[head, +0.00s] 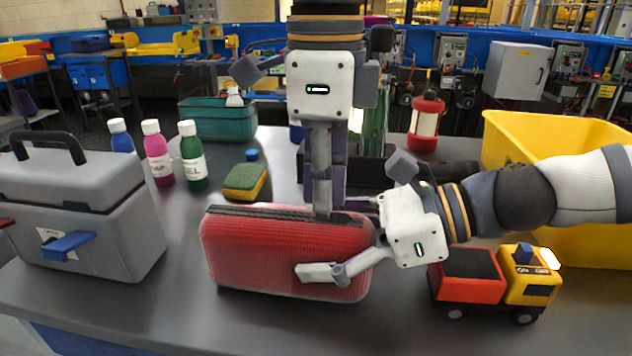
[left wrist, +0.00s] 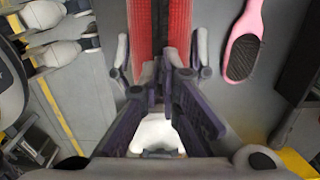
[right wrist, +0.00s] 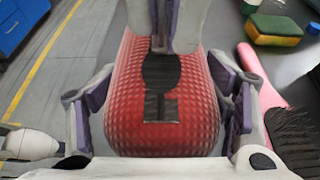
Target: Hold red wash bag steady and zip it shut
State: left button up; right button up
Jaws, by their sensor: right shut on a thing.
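The red ribbed wash bag (head: 255,250) stands on the grey worktop with a dark zip strip (head: 260,212) along its top. In the right wrist view the strip (right wrist: 160,108) runs along the bag's top and broadens into a dark patch near this end. My right gripper (head: 338,242) is shut across the bag's right end, one finger on the near side. My left gripper (head: 322,212) points straight down at the bag's top, over the zip line. Its fingers (right wrist: 176,48) are close together there. Whether they hold a zip pull is hidden.
A toy truck (head: 500,285) and yellow bin (head: 560,135) stand right. A grey toolbox (head: 85,205) stands left, with bottles (head: 192,160) and a sponge (head: 245,181) behind the bag. A pink brush (left wrist: 245,40) lies beside the bag.

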pick_arm(q)
jog(key=shift+o, duration=1.4)
pick_arm(e)
jog(key=shift+f, duration=0.1)
pick_arm(q)
notch_tip(320, 180, up, 12)
pick_arm(e)
jog(key=shift+s, duration=0.1)
